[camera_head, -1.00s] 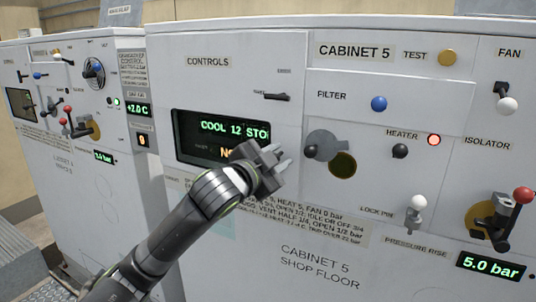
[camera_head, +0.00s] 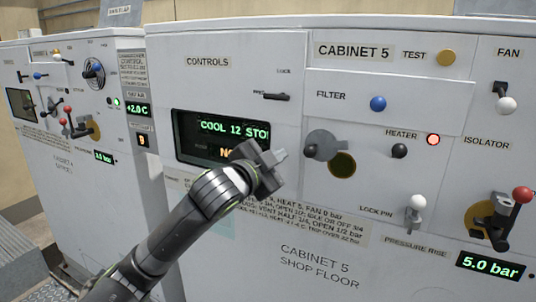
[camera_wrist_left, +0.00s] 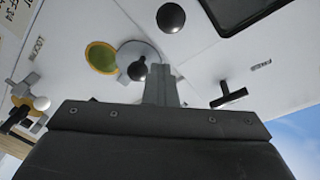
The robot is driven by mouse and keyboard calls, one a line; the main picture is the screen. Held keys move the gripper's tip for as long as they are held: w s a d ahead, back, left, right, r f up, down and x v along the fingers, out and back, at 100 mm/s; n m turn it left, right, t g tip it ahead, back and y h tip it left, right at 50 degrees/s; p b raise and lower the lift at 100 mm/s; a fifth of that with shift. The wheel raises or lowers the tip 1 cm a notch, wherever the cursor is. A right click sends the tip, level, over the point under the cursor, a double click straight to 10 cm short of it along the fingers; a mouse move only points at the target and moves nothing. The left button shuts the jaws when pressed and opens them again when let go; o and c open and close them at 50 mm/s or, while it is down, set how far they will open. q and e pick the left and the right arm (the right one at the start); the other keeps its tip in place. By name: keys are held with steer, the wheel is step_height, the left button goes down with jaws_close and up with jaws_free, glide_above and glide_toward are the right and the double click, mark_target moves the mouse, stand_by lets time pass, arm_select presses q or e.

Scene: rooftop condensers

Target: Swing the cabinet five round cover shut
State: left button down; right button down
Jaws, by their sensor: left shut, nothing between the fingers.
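The cabinet 5 round cover is a grey disc (camera_head: 324,143) with a dark knob (camera_head: 311,151) on the white front panel. It sits up and left of a round olive-gold opening (camera_head: 343,165), most of which is bare. My left gripper (camera_head: 281,156) is shut and empty, just left of the cover's knob and apparently apart from it. In the left wrist view, turned upside down, the closed fingers (camera_wrist_left: 162,72) point toward the cover (camera_wrist_left: 149,52), beside its knob (camera_wrist_left: 138,70). The opening (camera_wrist_left: 102,57) shows to the left there. My right gripper is out of view.
Left of the cover is a display (camera_head: 215,140), partly hidden by my left gripper. A heater knob (camera_head: 399,151), lock pin (camera_head: 416,205) and isolator lever (camera_head: 500,218) stick out on the right. A dark ball (camera_wrist_left: 171,17) stands near the fingers in the wrist view.

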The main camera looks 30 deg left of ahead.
arm_select(q)
steer(key=shift+a, duration=0.15)
steer(key=c, duration=1.1)
jaws_free()
steer(key=shift+s, duration=0.1)
